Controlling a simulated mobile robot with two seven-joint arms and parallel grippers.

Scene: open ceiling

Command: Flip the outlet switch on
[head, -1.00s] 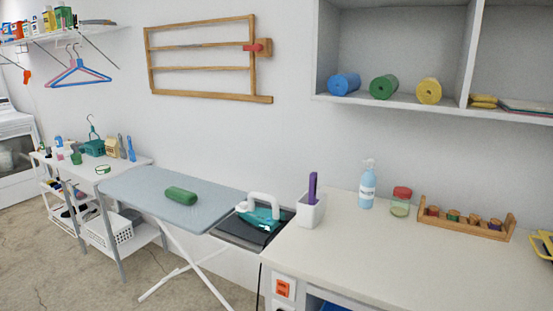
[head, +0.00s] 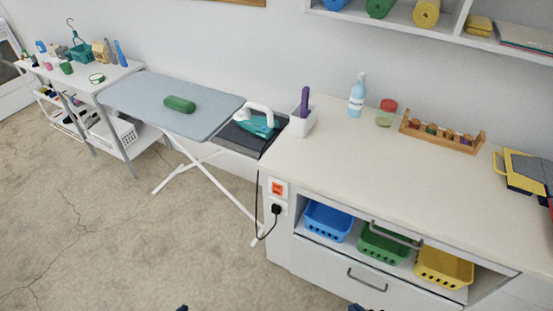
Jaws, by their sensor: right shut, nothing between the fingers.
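The outlet switch (head: 278,188) is an orange-red rocker in a white plate on the end panel of the white counter. Its rocker position is too small to tell. Just below it, a black plug (head: 276,209) sits in a white socket, with a black cord running up towards the iron. My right gripper (head: 362,308) shows only as a dark tip at the bottom edge, shut and empty, well below and right of the switch. A dark tip at the bottom edge further left appears to be my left gripper (head: 181,308); its jaws cannot be made out.
A teal and white iron (head: 258,122) rests on the dark end of the ironing board (head: 165,104). The counter (head: 350,140) holds a spray bottle, jar and spool rack. Below are blue, green and yellow baskets (head: 443,270) and a drawer.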

